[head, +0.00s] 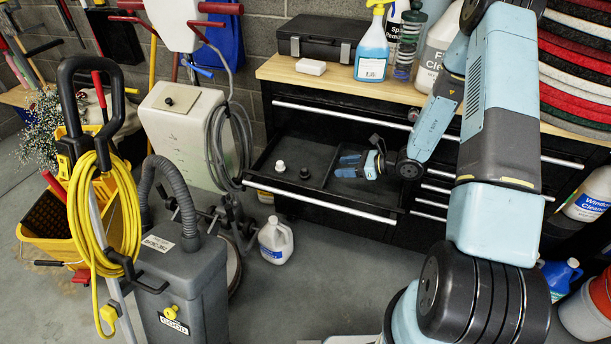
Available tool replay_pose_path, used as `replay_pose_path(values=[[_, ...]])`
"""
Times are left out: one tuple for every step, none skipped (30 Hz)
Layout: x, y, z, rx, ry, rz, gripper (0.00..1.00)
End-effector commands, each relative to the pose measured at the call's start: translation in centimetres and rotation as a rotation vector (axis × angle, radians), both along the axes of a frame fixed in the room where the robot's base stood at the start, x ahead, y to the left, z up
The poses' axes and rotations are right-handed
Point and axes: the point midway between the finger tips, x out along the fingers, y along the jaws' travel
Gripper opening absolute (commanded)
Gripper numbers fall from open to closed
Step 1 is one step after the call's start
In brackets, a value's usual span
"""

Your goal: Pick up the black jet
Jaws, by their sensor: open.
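An open black drawer (335,203) in the workbench cabinet holds two small pieces in its left compartment. One is a small black piece (304,173), which looks like the black jet; its details are too small to tell. The other is a paler small piece (280,166) just to its left. My gripper (345,166) is open, over the drawer's right part, to the right of the black piece and apart from it. Its fingers point left. I see nothing between them.
The wooden benchtop (310,82) above the drawer carries a black toolbox (318,38) and a blue spray bottle (371,50). A white jug (275,240) stands on the floor below. A grey floor machine (183,285) and a yellow mop bucket (50,235) fill the left.

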Motion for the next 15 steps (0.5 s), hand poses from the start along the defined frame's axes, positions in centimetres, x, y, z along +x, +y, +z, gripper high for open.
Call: replay_pose_path(values=[[0.1, 0.7, -0.3, 0.001, 0.001, 0.004, 0.57], [0.3, 1.2, -0.5, 0.001, 0.002, 0.005, 0.57], [0.5, 1.8, -0.8, 0.001, 0.002, 0.005, 0.57], [0.6, 2.3, -1.0, 0.001, 0.002, 0.006, 0.57], [0.8, 2.7, -1.1, 0.000, 0.001, 0.006, 0.57], [1.1, 3.4, -1.4, 0.000, 0.001, 0.005, 0.57], [1.2, 3.8, -1.6, 0.000, 0.001, 0.006, 0.57], [1.4, 4.2, -1.8, 0.001, 0.002, 0.006, 0.57], [1.6, 4.8, -2.1, 0.001, 0.002, 0.005, 0.57], [1.7, 5.2, -2.2, 0.000, 0.001, 0.005, 0.57], [1.9, 5.5, -2.4, 0.000, 0.001, 0.005, 0.57], [2.1, 5.9, -2.5, 0.000, 0.000, 0.005, 0.57], [2.2, 6.2, -2.7, 0.000, 0.000, 0.004, 0.57], [2.3, 6.4, -2.8, 0.000, 0.001, 0.004, 0.57], [2.3, 6.7, -2.9, 0.000, 0.001, 0.004, 0.57]])
